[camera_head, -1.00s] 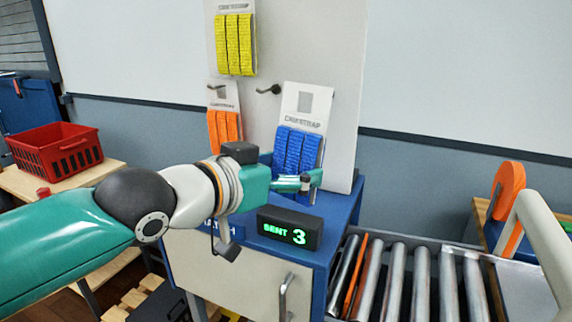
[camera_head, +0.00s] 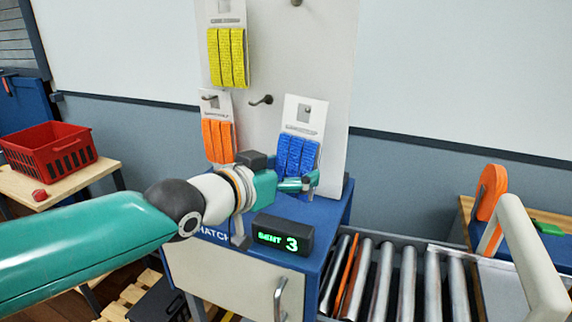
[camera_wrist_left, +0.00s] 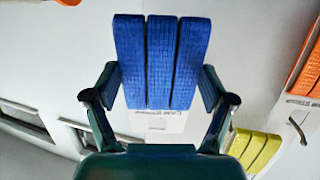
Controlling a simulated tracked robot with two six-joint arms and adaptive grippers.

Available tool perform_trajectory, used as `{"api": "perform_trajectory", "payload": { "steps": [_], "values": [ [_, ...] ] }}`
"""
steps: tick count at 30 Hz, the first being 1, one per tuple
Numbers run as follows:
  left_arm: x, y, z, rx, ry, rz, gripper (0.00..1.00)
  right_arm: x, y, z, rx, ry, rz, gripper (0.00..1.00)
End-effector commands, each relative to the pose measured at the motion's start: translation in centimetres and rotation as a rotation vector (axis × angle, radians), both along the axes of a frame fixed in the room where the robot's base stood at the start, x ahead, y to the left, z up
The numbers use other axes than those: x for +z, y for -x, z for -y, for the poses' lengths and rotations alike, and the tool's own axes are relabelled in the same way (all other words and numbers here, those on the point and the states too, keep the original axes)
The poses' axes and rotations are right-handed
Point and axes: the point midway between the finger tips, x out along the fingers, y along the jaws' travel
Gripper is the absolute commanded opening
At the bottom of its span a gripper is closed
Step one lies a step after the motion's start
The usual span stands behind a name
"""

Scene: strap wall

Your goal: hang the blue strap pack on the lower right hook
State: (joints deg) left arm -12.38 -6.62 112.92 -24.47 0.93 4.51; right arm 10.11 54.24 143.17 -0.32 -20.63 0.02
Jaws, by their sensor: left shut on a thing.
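The blue strap pack (camera_head: 297,153) has a white card with a slot on top and several blue straps below. My left gripper (camera_head: 310,182) is shut on the lower part of the straps and holds the pack upright in front of the right part of the board. In the left wrist view the blue straps (camera_wrist_left: 160,62) stand between my two fingers (camera_wrist_left: 160,96). A dark bit shows in the card's slot; I cannot tell whether a hook is through it. A bare hook (camera_head: 261,100) is left of the card. My right gripper is not in view.
Orange (camera_head: 217,140) and yellow (camera_head: 227,58) packs hang left on the white board (camera_head: 262,50). Another hook end (camera_head: 296,3) is at the top. A black display (camera_head: 283,234) sits on the blue cabinet below my gripper. A roller conveyor (camera_head: 403,280) is at the right.

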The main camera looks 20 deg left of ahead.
Motion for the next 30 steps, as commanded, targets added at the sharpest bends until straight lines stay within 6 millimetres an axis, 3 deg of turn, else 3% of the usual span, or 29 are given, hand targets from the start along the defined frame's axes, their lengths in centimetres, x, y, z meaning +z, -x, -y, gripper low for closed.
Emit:
{"api": "perform_trajectory", "payload": {
  "steps": [17, 30],
  "values": [
    [0.0, -3.0, -0.1, 0.004, 0.0, 0.0, 0.48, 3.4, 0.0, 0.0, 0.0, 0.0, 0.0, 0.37],
    [-1.2, -4.3, 0.0, 0.004, 0.001, 0.002, 0.48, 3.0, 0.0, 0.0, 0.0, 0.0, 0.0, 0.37]
  ]
}}
